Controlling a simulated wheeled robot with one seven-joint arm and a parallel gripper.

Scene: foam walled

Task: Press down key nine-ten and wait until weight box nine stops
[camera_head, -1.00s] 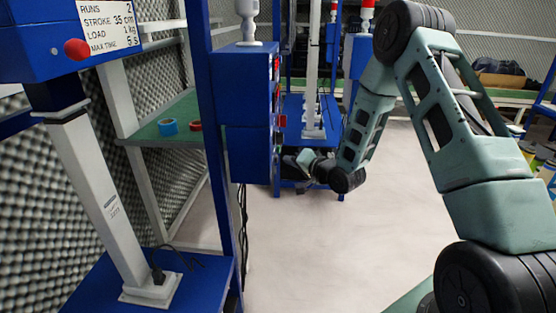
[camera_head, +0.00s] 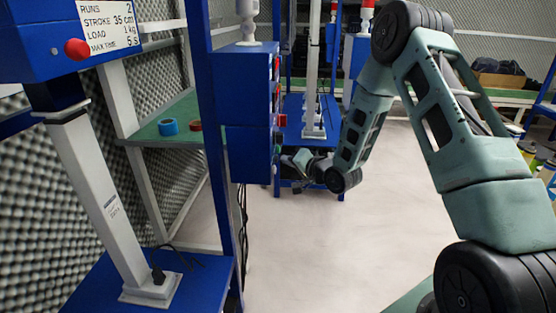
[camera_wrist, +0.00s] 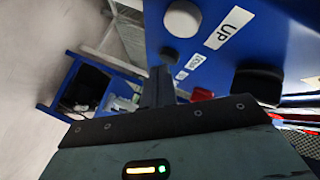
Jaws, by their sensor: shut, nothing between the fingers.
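A blue control box (camera_head: 249,95) stands left of centre in the head view, with its keys on its right side, seen edge-on. In the wrist view its blue panel (camera_wrist: 285,40) carries a white round key (camera_wrist: 183,19), an "UP" label (camera_wrist: 229,28), a black round key (camera_wrist: 258,84) and a red key (camera_wrist: 202,94). A second label (camera_wrist: 181,76) is too small to read, and I see no nine-ten marking. My gripper (camera_wrist: 158,78) is shut and empty, beside the panel; I cannot tell whether it touches a key. It also shows in the head view (camera_head: 293,159), partly hidden by the box.
A blue box (camera_head: 40,40) with a red knob tops a white column at left; its sign reads runs 2, load 1 kg. A green shelf (camera_head: 180,120) holds blue and red tape rolls. A white post (camera_head: 312,80) stands behind. Pale floor is clear in the middle.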

